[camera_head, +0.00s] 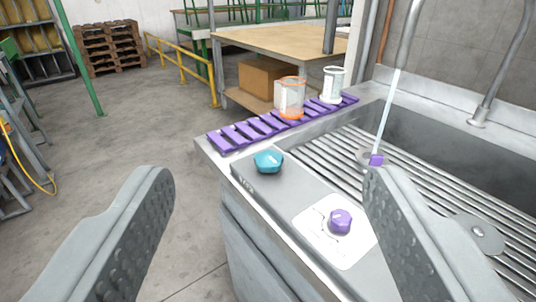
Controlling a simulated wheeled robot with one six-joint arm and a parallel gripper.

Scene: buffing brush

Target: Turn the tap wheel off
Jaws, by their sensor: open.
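A purple knob (341,221), which looks like the tap wheel, sits on a white marked plate (347,250) on the sink unit's front ledge. A teal knob (268,161) sits farther back on the same ledge. A tap spout (408,35) at the upper right has a pale stream of water (387,105) running down from it to a small purple piece (376,160) over the sink. My gripper (267,180) is open and empty. Its fingers frame both knobs in the picture; the right finger is close beside the purple knob in view. I cannot tell its height above the ledge.
A purple slatted rack (260,128) along the sink's far edge holds an orange-rimmed clear container (291,97) and a white one (333,84). A ribbed drainboard (345,150) fills the sink. A wooden table (275,45) stands behind. Open floor lies left.

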